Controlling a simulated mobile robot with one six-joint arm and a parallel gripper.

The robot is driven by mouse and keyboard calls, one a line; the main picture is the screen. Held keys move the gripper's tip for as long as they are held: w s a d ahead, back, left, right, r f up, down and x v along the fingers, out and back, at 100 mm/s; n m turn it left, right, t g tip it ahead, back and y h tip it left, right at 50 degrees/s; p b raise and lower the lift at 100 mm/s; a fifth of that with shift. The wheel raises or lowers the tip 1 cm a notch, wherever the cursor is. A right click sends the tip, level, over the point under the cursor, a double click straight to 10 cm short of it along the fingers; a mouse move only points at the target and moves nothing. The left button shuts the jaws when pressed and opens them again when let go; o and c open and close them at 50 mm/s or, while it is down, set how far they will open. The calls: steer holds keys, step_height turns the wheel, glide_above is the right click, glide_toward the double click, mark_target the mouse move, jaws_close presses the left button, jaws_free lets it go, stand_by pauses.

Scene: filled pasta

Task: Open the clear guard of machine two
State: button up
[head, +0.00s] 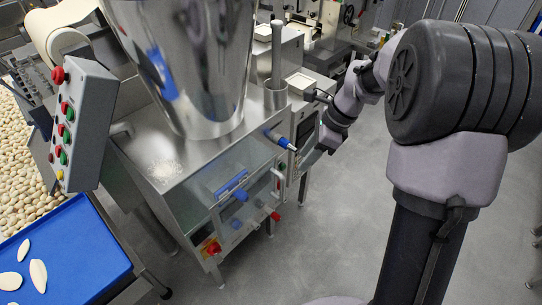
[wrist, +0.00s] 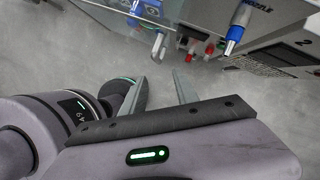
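A steel machine (head: 160,165) with a large hopper stands centre-left in the head view. A clear panel (head: 240,175), seemingly its guard, covers the front and looks closed. A pale upright handle (head: 280,183) is at the panel's right edge; what looks like this handle shows in the wrist view (wrist: 158,44). A "2" label (wrist: 133,22) is beside a blue part there. My gripper (wrist: 158,76) is open and empty, its two fingers apart, below the handle in the wrist view and not touching it. In the head view my arm reaches beside the machine; the fingertips are hard to make out.
A blue-tipped lever (head: 280,139) sticks out above the panel, and red knobs (head: 275,215) sit below. A grey button box (head: 80,125) and blue tray (head: 60,255) are at left. Another machine with a screen (head: 306,130) stands behind. Floor (head: 310,240) in front is clear.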

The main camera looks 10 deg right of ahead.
mark_target(282, 189)
steer(key=b+x, duration=0.2)
steer(key=x, duration=0.3)
steer(key=b+x, duration=0.2)
steer(key=x, duration=0.3)
steer(key=s+b+x, duration=0.1)
steer(key=x, duration=0.4)
steer(key=shift+f+b, duration=0.25)
steer(key=shift+b, duration=0.15)
steer(key=shift+w+a+f, duration=0.15)
steer(key=shift+w+f, duration=0.05)
steer(key=shift+f, duration=0.1)
jaws_close()
